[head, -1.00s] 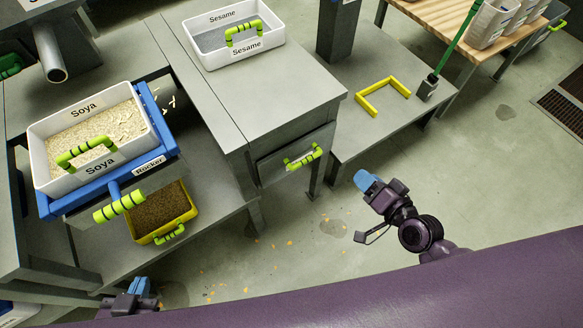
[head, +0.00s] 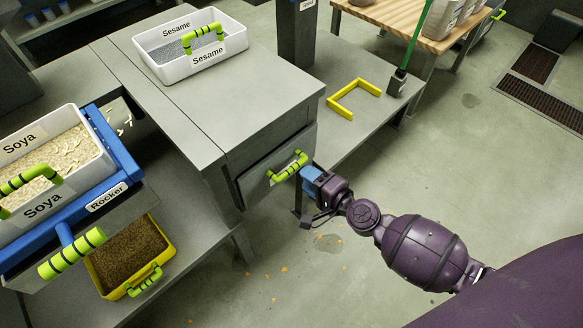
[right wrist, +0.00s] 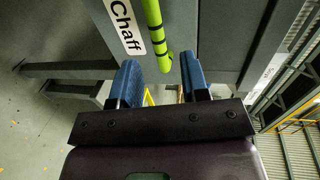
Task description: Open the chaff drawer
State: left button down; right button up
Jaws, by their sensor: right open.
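The chaff drawer (head: 254,184) is a grey front in the side of the grey cabinet, and it looks closed. It has a lime-green handle with dark bands (head: 288,167). In the right wrist view its "Chaff" label (right wrist: 126,25) and green handle (right wrist: 154,32) show at the top. My right gripper (head: 312,179), with blue fingers, is open just right of the handle's near end. In the right wrist view the handle's end lies ahead of the gap between the fingers (right wrist: 161,80); I cannot tell whether they touch. My left gripper is out of view.
A white Sesame tray (head: 190,67) stands on the cabinet top. A Soya tray (head: 98,165) sits on a blue Rocker frame (head: 119,154) at left, above a yellow bin (head: 164,257). A yellow bracket (head: 340,108) lies on the bench behind.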

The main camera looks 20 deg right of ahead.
aim_at(292, 167)
jog(key=x, duration=0.6)
jog(key=shift+w+a+f, duration=0.1)
jog(key=shift+w+a, duration=0.05)
jog(key=shift+w, duration=0.05)
grip_shut()
